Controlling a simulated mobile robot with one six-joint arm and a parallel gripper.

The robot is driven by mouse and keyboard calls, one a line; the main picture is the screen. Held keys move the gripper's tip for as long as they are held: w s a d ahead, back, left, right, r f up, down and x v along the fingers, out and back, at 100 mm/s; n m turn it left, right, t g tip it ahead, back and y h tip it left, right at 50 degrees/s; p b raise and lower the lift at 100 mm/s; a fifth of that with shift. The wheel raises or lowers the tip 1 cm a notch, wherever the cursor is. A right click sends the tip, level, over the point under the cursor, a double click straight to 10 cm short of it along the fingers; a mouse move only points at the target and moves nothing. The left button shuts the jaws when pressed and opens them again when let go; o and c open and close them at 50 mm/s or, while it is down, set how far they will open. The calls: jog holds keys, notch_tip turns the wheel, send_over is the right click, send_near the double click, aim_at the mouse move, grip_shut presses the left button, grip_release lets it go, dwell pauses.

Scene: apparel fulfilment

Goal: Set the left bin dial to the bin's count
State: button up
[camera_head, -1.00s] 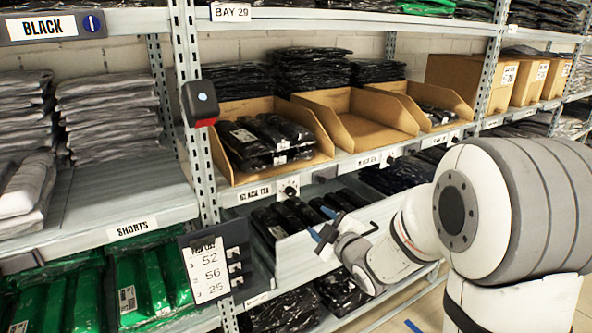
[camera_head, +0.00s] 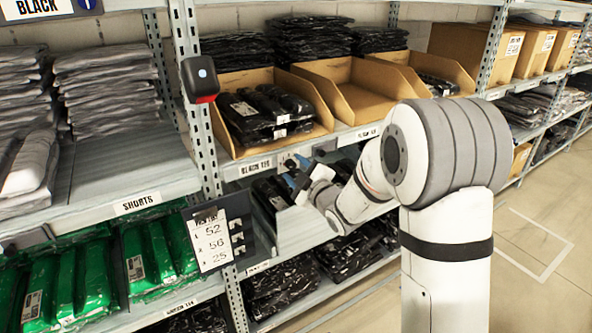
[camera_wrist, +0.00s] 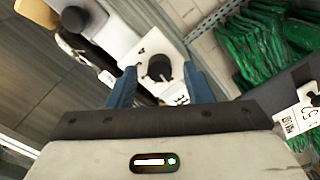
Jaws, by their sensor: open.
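The left bin (camera_head: 317,108) is an open cardboard bin on the middle shelf, with several black plastic-wrapped packs (camera_head: 262,110) inside. Its dial (camera_head: 288,160) is on the shelf edge below it, right of the printed label. In the wrist view the dial is a black round knob (camera_wrist: 159,69) with a pointer on a white plate (camera_wrist: 150,48). My gripper (camera_wrist: 163,85) is open, with one blue finger on each side of the knob in that view; I cannot tell if they touch it. In the head view my gripper (camera_head: 292,182) is just below the dial.
An empty cardboard bin (camera_head: 385,92) and another bin stand to the right. A placard (camera_head: 212,240) reading 52, 56, 25 hangs by the upright post. Green packs (camera_head: 160,258) lie lower left. Free floor (camera_head: 540,240) is at the right.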

jog(key=shift+c, duration=0.5)
jog(key=c, duration=0.9)
jog(key=shift+m+b, duration=0.3)
jog(key=m+b, duration=0.1)
jog(key=m, duration=0.1)
jog(key=shift+m+b, duration=0.3)
jog(key=shift+m, duration=0.1)
jog(key=m+b, duration=0.1)
jog(key=m, duration=0.3)
jog(key=shift+m, duration=0.3)
jog(key=m, duration=0.4)
jog(key=shift+r, duration=0.1)
jog(key=shift+d+m, duration=0.1)
jog(key=shift+m, duration=1.7)
